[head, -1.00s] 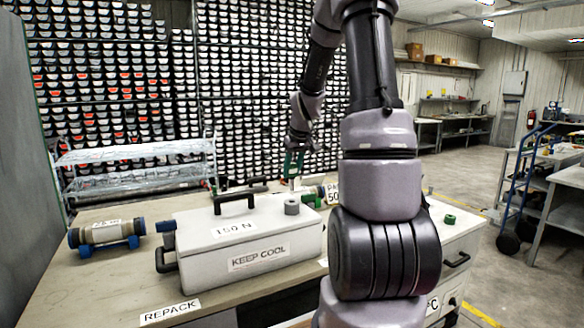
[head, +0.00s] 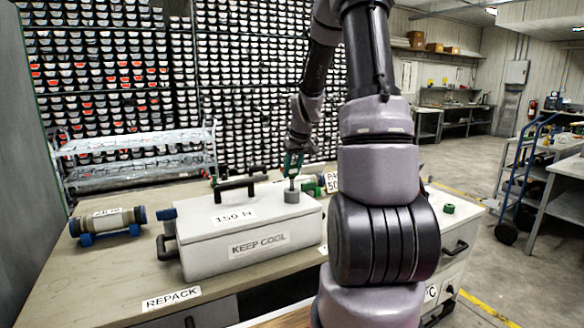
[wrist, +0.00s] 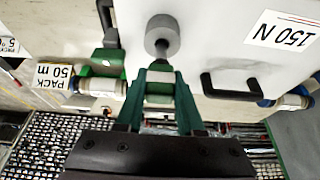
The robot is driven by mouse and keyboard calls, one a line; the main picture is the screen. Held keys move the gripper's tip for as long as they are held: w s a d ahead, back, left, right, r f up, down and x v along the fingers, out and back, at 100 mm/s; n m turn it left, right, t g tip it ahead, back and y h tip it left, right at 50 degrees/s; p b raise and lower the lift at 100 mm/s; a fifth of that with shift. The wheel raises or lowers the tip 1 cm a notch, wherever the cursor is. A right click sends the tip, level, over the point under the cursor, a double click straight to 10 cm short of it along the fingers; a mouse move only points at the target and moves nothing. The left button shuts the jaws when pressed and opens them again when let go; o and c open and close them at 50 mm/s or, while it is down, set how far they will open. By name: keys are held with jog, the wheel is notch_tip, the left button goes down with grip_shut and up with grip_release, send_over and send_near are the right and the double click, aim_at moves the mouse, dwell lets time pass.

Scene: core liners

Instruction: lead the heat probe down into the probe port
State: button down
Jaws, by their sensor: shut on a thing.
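The probe port (head: 291,197) is a grey upright cylinder on the lid of the white cool box (head: 200,262) marked KEEP COOL. The wrist view shows the port (wrist: 168,25) from above, with a dark opening. My gripper (head: 293,160), with green fingers, is directly above the port. It is shut on the heat probe (head: 292,184), a thin grey rod pointing down. In the wrist view, the rod's lower end meets the port opening just ahead of my gripper (wrist: 160,82). The depth of the tip inside the opening cannot be told.
A black lid handle (head: 237,187) stands beside the port. A core tube on blue rests (head: 108,224) lies at the left of the bench. The bench front left is clear.

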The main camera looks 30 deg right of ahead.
jog(key=shift+f, duration=0.85)
jog(key=shift+c, duration=2.2)
grip_release()
jog(key=v, duration=1)
jog(key=shift+r, duration=0.35)
jog(key=shift+s, duration=0.1)
